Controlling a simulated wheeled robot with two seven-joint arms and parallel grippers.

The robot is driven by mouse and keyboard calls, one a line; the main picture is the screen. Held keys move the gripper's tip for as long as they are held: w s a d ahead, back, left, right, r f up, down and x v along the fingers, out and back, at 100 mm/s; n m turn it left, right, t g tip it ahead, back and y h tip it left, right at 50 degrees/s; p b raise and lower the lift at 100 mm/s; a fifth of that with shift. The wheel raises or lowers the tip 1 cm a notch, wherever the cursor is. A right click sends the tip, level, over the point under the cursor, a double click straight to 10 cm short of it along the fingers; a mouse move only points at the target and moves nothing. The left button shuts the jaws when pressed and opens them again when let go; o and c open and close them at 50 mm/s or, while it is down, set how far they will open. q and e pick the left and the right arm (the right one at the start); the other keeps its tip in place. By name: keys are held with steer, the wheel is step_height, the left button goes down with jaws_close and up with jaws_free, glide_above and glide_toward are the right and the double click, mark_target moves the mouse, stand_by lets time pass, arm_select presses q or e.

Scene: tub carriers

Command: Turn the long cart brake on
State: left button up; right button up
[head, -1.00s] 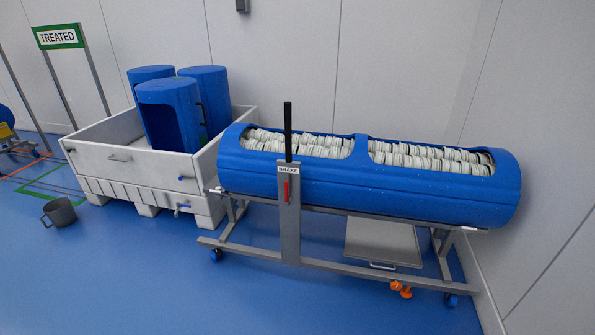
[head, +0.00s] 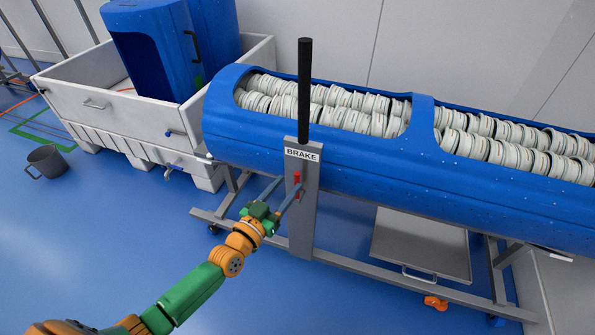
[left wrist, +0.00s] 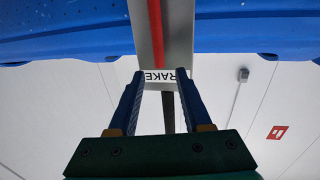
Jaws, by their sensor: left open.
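The long cart's blue tub (head: 370,170) lies sideways on a grey metal frame, filled with rows of pale discs. A grey post (head: 302,225) at its front carries a white BRAKE label (head: 301,154) and a small, roughly upright red lever (head: 297,178). My left gripper (head: 289,184) is open at the lever, its fingers pointing at the post. In the left wrist view the picture is upside down; the red lever (left wrist: 155,22) lines up with the gap between the fingers (left wrist: 159,72). I cannot tell whether they touch it. My right gripper is out of view.
A black upright handle (head: 304,80) tops the post. A white bin (head: 110,120) with blue tubs (head: 150,50) stands behind left. A grey bucket (head: 46,161) is on the floor. A grey panel (head: 420,240) and an orange part (head: 435,302) are under the cart.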

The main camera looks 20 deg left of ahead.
mark_target(295, 176)
arm_select(q)
steer(key=x, duration=0.4)
steer(key=shift+w+f+b, duration=0.1)
steer(key=shift+f+b, duration=0.05)
steer(key=shift+b, duration=0.25)
jaws_close()
stand_by(1.0)
